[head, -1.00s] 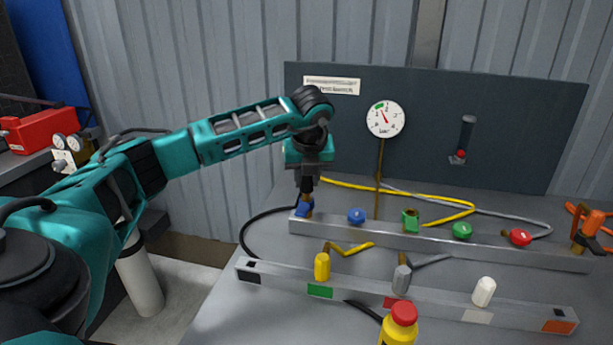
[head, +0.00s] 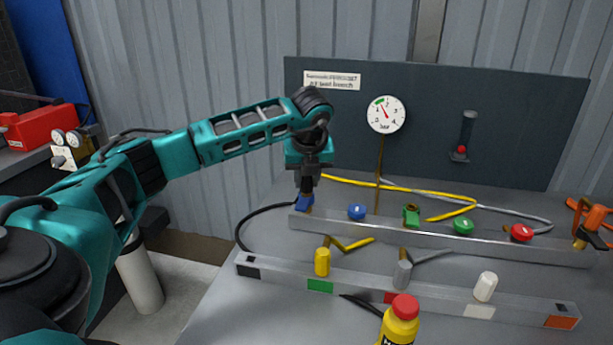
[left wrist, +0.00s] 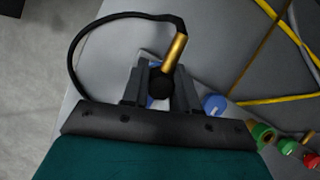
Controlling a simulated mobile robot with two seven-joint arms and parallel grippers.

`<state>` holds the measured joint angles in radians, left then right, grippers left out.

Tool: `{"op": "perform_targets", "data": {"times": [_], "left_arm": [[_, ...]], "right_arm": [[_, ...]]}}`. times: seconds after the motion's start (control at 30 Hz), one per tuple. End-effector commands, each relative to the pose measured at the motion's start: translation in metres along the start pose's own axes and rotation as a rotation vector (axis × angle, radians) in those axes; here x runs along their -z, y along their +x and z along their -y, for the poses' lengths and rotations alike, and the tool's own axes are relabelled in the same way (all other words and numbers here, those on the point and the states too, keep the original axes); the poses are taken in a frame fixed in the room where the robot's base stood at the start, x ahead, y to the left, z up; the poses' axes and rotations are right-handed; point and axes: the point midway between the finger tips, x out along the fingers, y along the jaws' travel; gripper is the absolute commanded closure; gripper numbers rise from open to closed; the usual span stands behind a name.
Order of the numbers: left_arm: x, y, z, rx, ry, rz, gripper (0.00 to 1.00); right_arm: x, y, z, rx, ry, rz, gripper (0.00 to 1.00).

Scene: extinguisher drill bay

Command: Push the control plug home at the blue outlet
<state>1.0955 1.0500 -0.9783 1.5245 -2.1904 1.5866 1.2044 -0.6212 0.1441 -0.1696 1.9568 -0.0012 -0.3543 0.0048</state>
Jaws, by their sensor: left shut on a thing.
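The blue outlet (head: 303,203) is at the left end of the rear metal rail. My left gripper (head: 306,188) points down directly over it. In the left wrist view, the gripper (left wrist: 160,88) is shut on the black control plug (left wrist: 160,83), whose round end shows between the fingers. A brass piece (left wrist: 175,52) sits beside it, with a black hose looping off to the left. Some blue of the outlet shows behind the plug. The fingers hide the joint, so I cannot tell how deep the plug sits. My right gripper is not in view.
On the rear rail (head: 500,247) are a blue knob (head: 357,212), a green outlet (head: 411,216), a green knob (head: 463,227) and a red knob (head: 521,233). Yellow (head: 322,262), grey (head: 402,274) and white (head: 485,287) plugs stand on the front rail. A yellow bottle (head: 399,326) is nearest. A gauge (head: 386,115) hangs behind.

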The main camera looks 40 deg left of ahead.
Motion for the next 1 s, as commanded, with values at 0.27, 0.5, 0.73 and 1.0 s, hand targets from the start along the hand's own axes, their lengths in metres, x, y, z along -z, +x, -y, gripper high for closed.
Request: {"op": "perform_targets", "data": {"times": [0.27,0.5,0.73,1.0], "left_arm": [[0.002,0.003,0.0,-0.003,0.002,-0.004,1.0],[0.002,0.003,0.0,-0.003,0.002,-0.004,0.51],[0.002,0.003,0.0,-0.002,0.001,-0.002,0.42],[0.002,0.003,0.0,-0.002,0.001,-0.002,0.42]], "right_arm": [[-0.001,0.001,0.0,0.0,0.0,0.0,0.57],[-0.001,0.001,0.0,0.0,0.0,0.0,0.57],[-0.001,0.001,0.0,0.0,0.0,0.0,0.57],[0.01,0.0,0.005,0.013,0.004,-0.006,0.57]]}}
